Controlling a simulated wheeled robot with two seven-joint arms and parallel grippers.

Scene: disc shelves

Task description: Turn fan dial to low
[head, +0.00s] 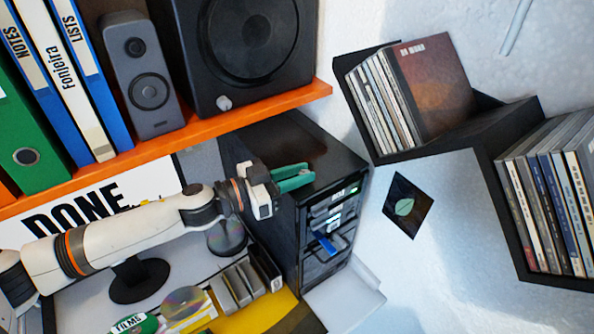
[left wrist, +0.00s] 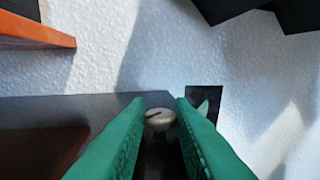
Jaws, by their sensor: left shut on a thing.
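The fan dial (left wrist: 159,118) is a small round beige knob with a short dark mark on its face, seen in the left wrist view. It sits between the green fingertips of my left gripper (left wrist: 158,103), which is shut on it. In the head view, my left gripper (head: 296,176) reaches from the left to the top of the black computer tower (head: 290,250), near its front edge. The dial cannot be made out in the head view. The dial's setting labels are not readable. My right gripper is not in view.
An orange shelf (head: 230,118) with binders and speakers (head: 142,75) is above my left arm. Black wall shelves (head: 440,150) holding disc cases are to the right. A small dark card (head: 408,205) is on the white wall. Discs and a yellow mat (head: 255,315) lie below.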

